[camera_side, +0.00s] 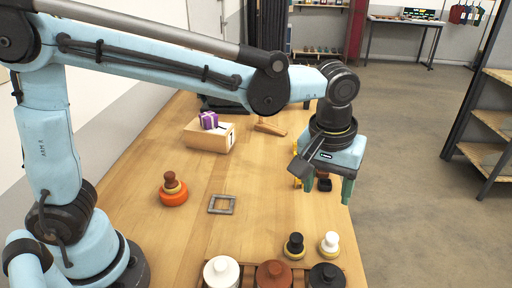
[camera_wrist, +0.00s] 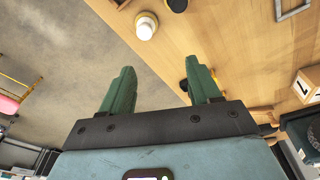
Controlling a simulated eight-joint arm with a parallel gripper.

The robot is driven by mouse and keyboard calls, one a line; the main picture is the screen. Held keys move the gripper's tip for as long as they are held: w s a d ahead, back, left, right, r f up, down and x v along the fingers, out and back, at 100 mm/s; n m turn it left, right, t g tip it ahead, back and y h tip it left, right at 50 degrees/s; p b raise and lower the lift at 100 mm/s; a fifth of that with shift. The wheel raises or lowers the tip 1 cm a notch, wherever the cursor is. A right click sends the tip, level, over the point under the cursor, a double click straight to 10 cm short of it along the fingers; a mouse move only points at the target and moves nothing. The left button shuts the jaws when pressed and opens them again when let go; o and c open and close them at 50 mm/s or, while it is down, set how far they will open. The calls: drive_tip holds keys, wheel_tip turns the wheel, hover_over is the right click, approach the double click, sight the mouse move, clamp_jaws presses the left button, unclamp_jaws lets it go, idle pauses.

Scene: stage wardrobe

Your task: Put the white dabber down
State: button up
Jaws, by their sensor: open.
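The white dabber (camera_side: 329,244) stands upright on the wooden table near its right edge, with a yellowish ring around its base. It also shows in the wrist view (camera_wrist: 146,27), beyond my fingertips. My gripper (camera_side: 328,192) is open and empty, pointing down above the table's right edge, behind the white dabber in the side view. In the wrist view its two green fingers (camera_wrist: 160,68) are apart with nothing between them. A black dabber (camera_side: 294,245) stands just left of the white one, apart from it.
White, brown and black lidded pots (camera_side: 273,274) sit in a wooden rack at the front. A small dark object (camera_side: 324,184) is partly hidden behind my gripper. A square grey frame (camera_side: 221,204), an orange pot (camera_side: 173,196) and a wooden box (camera_side: 208,137) lie left.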

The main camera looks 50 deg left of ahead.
drive_tip(key=s+a+m+t, duration=0.2)
drive_tip(key=s+a, duration=0.2)
drive_tip(key=a, duration=0.5)
drive_tip(key=s+a+m+t, duration=0.2)
drive_tip(key=s+a+t, duration=0.1)
drive_tip(key=a, duration=0.7)
drive_tip(key=shift+s+f, duration=0.45)
drive_tip(key=shift+s, duration=0.3)
drive_tip(key=shift+a, duration=0.1)
